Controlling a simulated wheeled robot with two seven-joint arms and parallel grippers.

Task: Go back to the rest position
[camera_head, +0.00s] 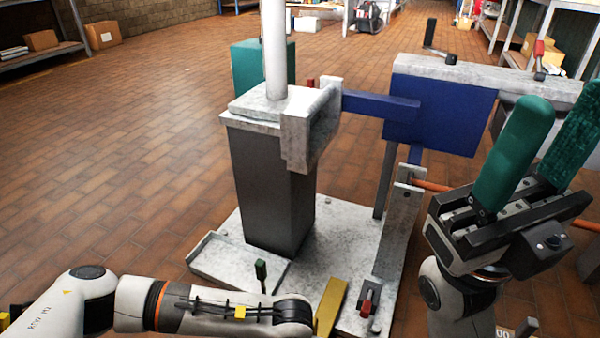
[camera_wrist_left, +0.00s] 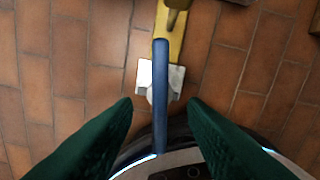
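In the head view, my right gripper (camera_head: 563,108) is at the right, its two green fingers pointing up, spread apart with nothing between them. My left arm comes in along the bottom edge; its gripper is not visible there. In the left wrist view, my left gripper (camera_wrist_left: 160,106) is open, its green fingers far apart. A blue bar (camera_wrist_left: 161,75) runs through the gap between them, touching neither finger as far as I can see. A white block (camera_wrist_left: 174,78) and a yellow bar (camera_wrist_left: 176,45) lie beyond, above the brick floor.
A white mast (camera_head: 275,45) stands on a pale flange (camera_head: 262,103) atop a dark column (camera_head: 268,195). A blue panel (camera_head: 445,115) and a pale base plate (camera_head: 340,235) are close by. A yellow piece (camera_head: 330,305) is beside my left arm. Open brick floor (camera_head: 120,150) lies left.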

